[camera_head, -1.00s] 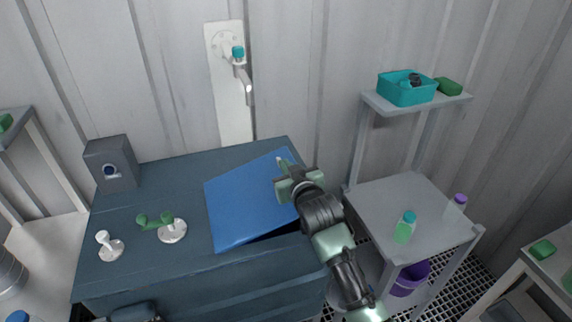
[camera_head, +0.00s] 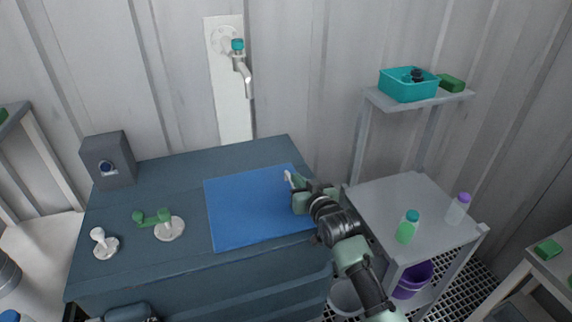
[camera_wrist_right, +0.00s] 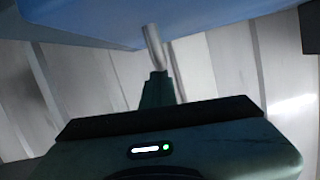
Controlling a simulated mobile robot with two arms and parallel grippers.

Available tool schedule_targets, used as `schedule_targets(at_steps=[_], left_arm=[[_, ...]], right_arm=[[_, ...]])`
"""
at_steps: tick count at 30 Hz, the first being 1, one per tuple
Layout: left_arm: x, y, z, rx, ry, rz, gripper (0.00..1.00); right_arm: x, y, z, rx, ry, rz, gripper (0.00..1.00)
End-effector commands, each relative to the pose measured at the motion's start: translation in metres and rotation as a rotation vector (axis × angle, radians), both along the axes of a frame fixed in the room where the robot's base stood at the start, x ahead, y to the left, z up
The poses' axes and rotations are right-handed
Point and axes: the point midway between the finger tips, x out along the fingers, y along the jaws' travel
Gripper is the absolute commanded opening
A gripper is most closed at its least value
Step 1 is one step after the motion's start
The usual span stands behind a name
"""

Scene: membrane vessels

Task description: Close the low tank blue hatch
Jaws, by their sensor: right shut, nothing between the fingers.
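The blue hatch (camera_head: 250,210) is a flat blue panel on top of the low dark blue-grey tank (camera_head: 200,265). It lies nearly flush with the tank top in the head view. My right gripper (camera_head: 289,177) is shut and empty at the hatch's right edge, with its fingertips over or against the blue panel. In the right wrist view the gripper's fingers (camera_wrist_right: 154,50) reach up to a blue surface (camera_wrist_right: 120,18) across the top; I cannot tell whether they touch it.
A grey box (camera_head: 108,160), a green handle (camera_head: 152,216) and a white knob (camera_head: 104,243) stand on the tank's left. A grey shelf (camera_head: 400,215) with bottles stands close on the right. A wall tap (camera_head: 243,70) is behind.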

Motion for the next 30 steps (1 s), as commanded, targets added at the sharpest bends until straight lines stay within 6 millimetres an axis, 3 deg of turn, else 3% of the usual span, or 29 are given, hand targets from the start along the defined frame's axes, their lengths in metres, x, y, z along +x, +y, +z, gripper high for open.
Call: schedule_targets(at_steps=[1, 7, 14, 16, 24, 30], left_arm=[[0.000, 0.000, 0.000, 0.000, 0.000, 0.000, 0.00], [0.000, 0.000, 0.006, 0.000, 0.000, 0.000, 0.00], [0.000, 0.000, 0.042, 0.000, 0.000, 0.000, 0.00], [-0.002, 0.000, 0.030, 0.000, 0.002, 0.000, 0.00], [-0.003, 0.000, 0.017, 0.000, 0.004, 0.000, 0.00], [0.000, 0.000, 0.012, 0.000, 0.001, 0.000, 0.00]], right_arm=[[-0.002, 0.000, -0.008, -0.005, 0.016, 0.001, 0.00], [-0.001, 0.000, -0.002, -0.007, 0.019, 0.000, 0.00], [0.008, -0.004, 0.046, -0.003, 0.005, -0.002, 0.00], [-0.003, -0.009, 0.037, -0.002, 0.005, -0.002, 0.00], [-0.050, -0.026, 0.052, 0.000, -0.001, -0.002, 0.00], [-0.074, -0.035, 0.060, -0.001, -0.001, -0.002, 0.00]])
